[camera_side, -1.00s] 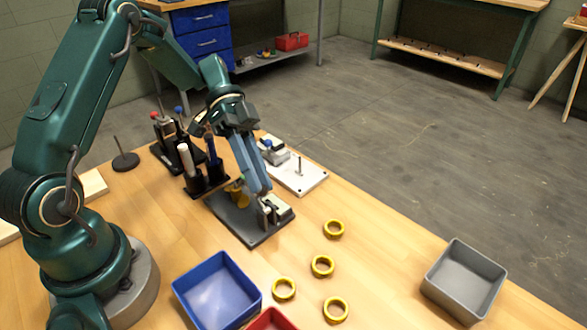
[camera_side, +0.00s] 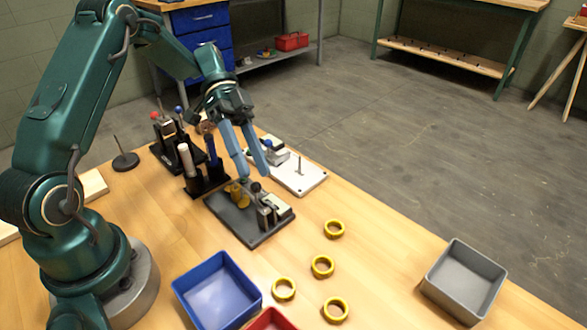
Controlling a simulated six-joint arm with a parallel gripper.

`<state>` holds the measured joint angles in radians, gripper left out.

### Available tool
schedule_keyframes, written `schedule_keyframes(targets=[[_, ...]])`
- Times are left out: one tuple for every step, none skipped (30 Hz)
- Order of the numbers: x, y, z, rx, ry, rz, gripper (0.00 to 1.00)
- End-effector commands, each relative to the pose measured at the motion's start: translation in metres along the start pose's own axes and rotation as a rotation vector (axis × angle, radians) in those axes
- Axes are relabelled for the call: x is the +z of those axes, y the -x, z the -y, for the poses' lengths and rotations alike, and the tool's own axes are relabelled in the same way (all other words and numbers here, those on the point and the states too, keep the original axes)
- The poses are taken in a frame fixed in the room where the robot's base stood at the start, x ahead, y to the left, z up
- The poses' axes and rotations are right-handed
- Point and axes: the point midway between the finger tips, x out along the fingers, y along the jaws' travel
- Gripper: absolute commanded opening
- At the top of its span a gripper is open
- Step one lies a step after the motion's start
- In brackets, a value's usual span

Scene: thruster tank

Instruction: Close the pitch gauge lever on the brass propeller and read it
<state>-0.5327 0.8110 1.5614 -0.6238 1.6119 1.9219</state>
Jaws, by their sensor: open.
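The brass propeller (camera_side: 238,194) sits on a dark base plate (camera_side: 238,222). Beside it on the same plate stands the pitch gauge, a pale block (camera_side: 272,210) with a dark-knobbed lever (camera_side: 256,188). The lever's knob stands up at the block's left end. I cannot tell whether the lever is fully closed, and no reading is legible at this size. My gripper (camera_side: 257,177) is open and empty, its two blue-grey fingers pointing down, just above the lever knob and propeller. A fingertip appears close to the knob; contact cannot be told.
Several yellow rings (camera_side: 322,266) lie in front right of the plate. A blue bin (camera_side: 218,290), a partly visible red bin (camera_side: 272,320) and a grey bin (camera_side: 463,279) stand nearer. A white plate with a pin (camera_side: 300,178) and a black tool rack (camera_side: 205,180) stand behind.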

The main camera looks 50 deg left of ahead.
Motion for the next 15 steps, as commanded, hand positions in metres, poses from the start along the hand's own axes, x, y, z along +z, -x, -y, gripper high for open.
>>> schedule_keyframes(targets=[[0.000,0.006,0.001,-0.003,-0.001,-0.001,0.54],[0.000,0.009,0.001,-0.002,0.000,-0.001,0.54],[0.000,0.013,0.001,-0.002,0.000,-0.001,0.54],[0.000,0.015,0.001,-0.002,0.000,0.000,0.54],[0.000,0.017,0.001,-0.001,0.000,0.000,0.54],[0.000,0.019,0.001,-0.002,0.000,0.000,0.54],[0.000,0.021,0.001,-0.001,0.000,0.000,0.54],[0.000,0.022,0.000,-0.001,0.000,0.000,0.54],[0.000,0.023,0.000,0.000,0.001,-0.001,0.54],[0.000,0.024,0.000,0.000,0.001,-0.001,0.54],[0.000,0.024,0.000,0.000,0.001,-0.001,0.54],[0.000,0.024,0.000,0.000,0.002,0.000,0.54],[0.000,0.024,0.000,0.000,0.002,0.000,0.54],[0.000,0.024,0.000,0.000,0.002,0.000,0.54],[0.000,0.024,0.000,0.001,0.001,0.000,0.54]])
